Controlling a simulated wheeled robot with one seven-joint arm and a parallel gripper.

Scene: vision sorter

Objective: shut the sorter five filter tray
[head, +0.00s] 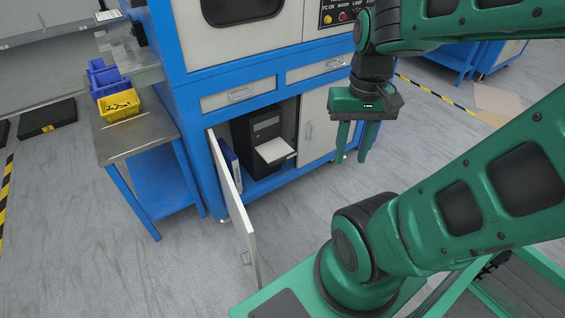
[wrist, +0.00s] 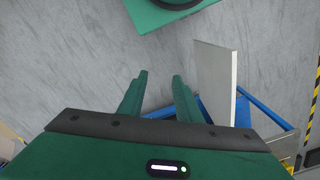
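The sorter is a blue and grey machine (head: 235,45) in the head view. Its lower left cabinet is open, and a black unit (head: 242,140) stands inside. A flat white tray (head: 274,151), which looks like the filter tray, sticks out from the front of that unit. My gripper (head: 351,158) hangs to the right of the tray, fingers pointing down, apart from it. In the wrist view my gripper (wrist: 161,74) shows two spread green fingers with nothing between them. The tray cannot be made out in the wrist view.
The open cabinet door (head: 235,205) swings out left of the tray; it also shows in the wrist view (wrist: 216,82). A blue side table (head: 135,137) holds a yellow bin (head: 119,107) and blue bins (head: 103,77). The grey floor before the cabinet is clear.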

